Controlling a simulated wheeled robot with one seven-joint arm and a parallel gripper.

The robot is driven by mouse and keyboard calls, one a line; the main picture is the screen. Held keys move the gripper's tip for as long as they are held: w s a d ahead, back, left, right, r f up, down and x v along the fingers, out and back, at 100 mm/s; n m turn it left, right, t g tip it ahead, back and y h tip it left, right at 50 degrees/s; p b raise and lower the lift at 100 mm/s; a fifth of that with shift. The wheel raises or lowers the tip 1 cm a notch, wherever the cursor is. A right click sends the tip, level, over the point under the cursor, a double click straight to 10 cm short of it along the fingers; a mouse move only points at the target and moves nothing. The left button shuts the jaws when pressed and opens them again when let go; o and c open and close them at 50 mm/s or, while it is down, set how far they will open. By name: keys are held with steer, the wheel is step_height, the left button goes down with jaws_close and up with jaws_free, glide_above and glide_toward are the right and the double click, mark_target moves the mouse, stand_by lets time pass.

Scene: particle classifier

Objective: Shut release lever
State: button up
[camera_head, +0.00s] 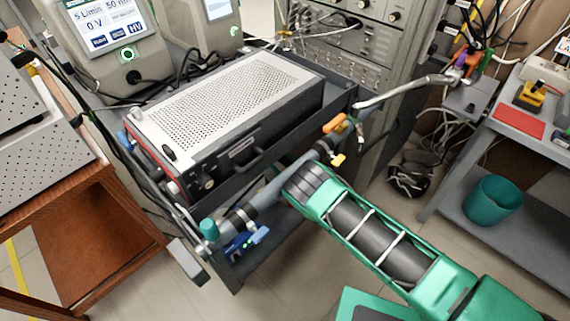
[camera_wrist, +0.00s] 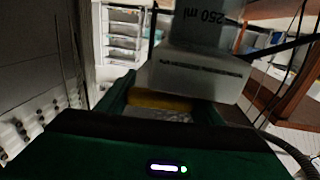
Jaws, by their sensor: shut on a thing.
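In the wrist view my gripper (camera_wrist: 165,112) shows as a green body across the bottom. A yellow piece (camera_wrist: 160,101) lies right in front of it, between its green sides, and I take my gripper as shut on it. Its far part is hidden by a pale grey block (camera_wrist: 190,78). In the head view my green arm reaches from the lower right to a grey pipe (camera_head: 270,193), and the gripper's tips are not clear. An orange handle (camera_head: 336,123) and a yellow handle (camera_head: 338,160) sit near the pipe's upper end. I cannot tell which part is the release lever.
A perforated instrument box (camera_head: 228,92) stands on a dark cart behind the pipe. A teal knob (camera_head: 209,230) and blue clamp (camera_head: 246,242) are at the pipe's lower end. A wooden table (camera_head: 110,225) is left; a grey shelf cart (camera_head: 535,215) with a teal bin (camera_head: 493,201) is right.

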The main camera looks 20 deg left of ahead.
steer(key=shift+s+a+n+g+y, duration=0.15)
steer(key=shift+n+g+y, duration=0.25)
steer(key=shift+n+g, duration=0.45)
steer(key=o, duration=1)
steer(key=shift+o, duration=0.2)
steer(key=v, duration=1)
steer(key=shift+d, duration=0.4)
steer(key=shift+s, duration=0.1)
